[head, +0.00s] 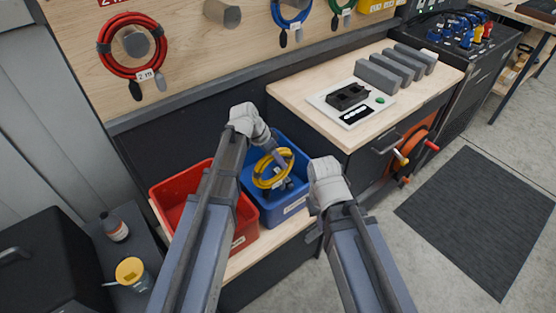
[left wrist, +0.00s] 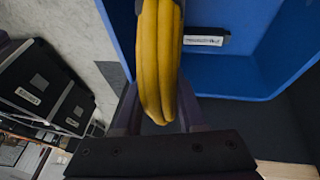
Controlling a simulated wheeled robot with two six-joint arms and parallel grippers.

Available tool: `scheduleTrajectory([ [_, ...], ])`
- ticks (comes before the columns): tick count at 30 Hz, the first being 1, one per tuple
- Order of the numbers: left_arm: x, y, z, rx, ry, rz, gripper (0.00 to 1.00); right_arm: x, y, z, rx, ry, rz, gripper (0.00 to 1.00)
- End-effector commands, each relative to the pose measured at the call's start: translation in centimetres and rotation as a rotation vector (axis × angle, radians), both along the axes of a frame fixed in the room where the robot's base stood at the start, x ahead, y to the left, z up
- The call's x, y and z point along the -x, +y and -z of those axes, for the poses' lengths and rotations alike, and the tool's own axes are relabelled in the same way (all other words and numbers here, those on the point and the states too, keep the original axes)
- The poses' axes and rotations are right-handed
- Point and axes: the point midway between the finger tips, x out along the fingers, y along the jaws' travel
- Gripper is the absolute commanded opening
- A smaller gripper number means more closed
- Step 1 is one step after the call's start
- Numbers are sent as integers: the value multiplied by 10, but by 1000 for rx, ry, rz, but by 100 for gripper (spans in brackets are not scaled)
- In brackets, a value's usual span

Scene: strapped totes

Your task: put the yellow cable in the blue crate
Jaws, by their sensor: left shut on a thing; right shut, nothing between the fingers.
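The yellow cable (head: 263,181) is a coiled loop hanging from my left gripper (head: 280,160), which is shut on it. The coil shows within the outline of the blue crate (head: 294,206); I cannot tell whether it touches the crate's floor. In the left wrist view the yellow strands (left wrist: 160,60) pass between the fingers, with the blue crate's wall and label (left wrist: 240,75) behind them. My right gripper (head: 314,235) is shut and empty, low beside the crate's right side, and partly hidden by its own arm.
A red crate (head: 163,190) stands left of the blue crate on a wooden bench (head: 243,262). A higher worktop (head: 290,90) with a device (head: 351,101) and grey blocks is to the right. Red (head: 103,50), blue and green cables hang on the back board. A bottle and yellow cup stand at left.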

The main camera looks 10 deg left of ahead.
Motion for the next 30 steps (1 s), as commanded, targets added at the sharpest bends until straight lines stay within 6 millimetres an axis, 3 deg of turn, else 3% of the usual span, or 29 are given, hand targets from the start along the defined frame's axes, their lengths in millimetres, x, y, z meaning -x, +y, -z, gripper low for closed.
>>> scheduleTrajectory([
  [30,0,0,17,1,0,0,0,0,0,17,0,0,0,0],
])
